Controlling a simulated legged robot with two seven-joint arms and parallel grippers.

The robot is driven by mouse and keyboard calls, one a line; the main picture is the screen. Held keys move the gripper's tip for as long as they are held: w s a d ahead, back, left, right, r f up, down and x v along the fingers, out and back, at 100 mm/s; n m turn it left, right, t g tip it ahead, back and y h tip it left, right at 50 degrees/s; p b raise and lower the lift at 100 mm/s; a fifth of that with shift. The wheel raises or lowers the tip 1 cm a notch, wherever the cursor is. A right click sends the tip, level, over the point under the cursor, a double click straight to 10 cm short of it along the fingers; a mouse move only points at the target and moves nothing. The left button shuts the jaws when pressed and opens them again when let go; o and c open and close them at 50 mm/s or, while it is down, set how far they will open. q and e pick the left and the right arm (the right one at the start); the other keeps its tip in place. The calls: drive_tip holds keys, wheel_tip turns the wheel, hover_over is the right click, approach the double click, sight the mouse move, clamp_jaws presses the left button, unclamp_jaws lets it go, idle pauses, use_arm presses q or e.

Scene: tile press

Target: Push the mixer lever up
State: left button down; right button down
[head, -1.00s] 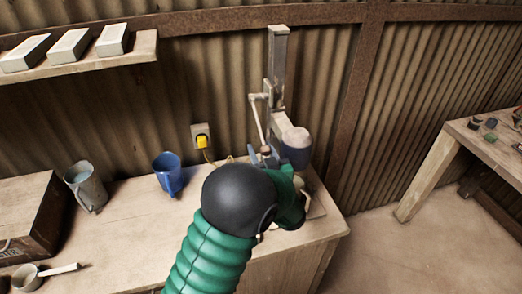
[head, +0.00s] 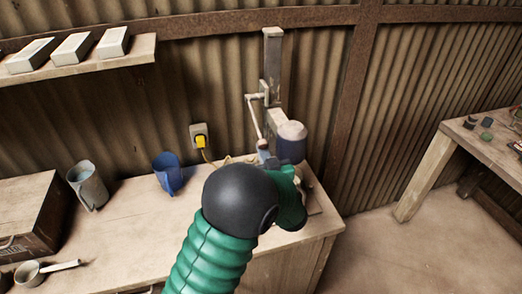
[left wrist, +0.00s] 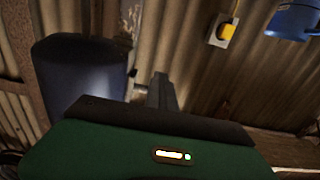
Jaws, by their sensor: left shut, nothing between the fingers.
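The mixer stands against the wall at the bench's right end, with a tall grey post (head: 272,65) and a dark blue motor housing (head: 291,148) with a pale cap. A thin pale lever (head: 255,120) hangs down on the post's left side. My left gripper (head: 263,152) is at the lever's lower end, in front of the housing; whether it touches is hard to tell. In the left wrist view its narrow grey fingers (left wrist: 162,92) are together and empty, right of the dark blue housing (left wrist: 80,75). My arm hides the mixer's base. My right gripper is not in view.
A blue jug (head: 167,173), a grey jug (head: 88,186), a small pan (head: 30,275) and a wooden box (head: 28,215) are on the bench. A yellow plug (head: 201,141) sits in the wall socket. A shelf with pale blocks (head: 72,47) hangs upper left.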

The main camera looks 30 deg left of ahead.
use_arm(q)
drive_tip(key=shift+a+f, duration=0.15)
drive_tip(key=shift+a, duration=0.15)
drive_tip(key=c, duration=2.1)
unclamp_jaws()
drive_tip(key=o, duration=0.7)
drive_tip(key=shift+d, duration=0.35)
drive_tip(key=shift+o, duration=0.2)
drive_tip(key=shift+d, duration=0.15)
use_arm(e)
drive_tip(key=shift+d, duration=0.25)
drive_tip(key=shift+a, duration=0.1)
use_arm(q)
drive_tip(key=b+v, duration=0.1)
drive_tip(key=v, duration=1.5)
drive_tip(key=shift+s+d, duration=0.25)
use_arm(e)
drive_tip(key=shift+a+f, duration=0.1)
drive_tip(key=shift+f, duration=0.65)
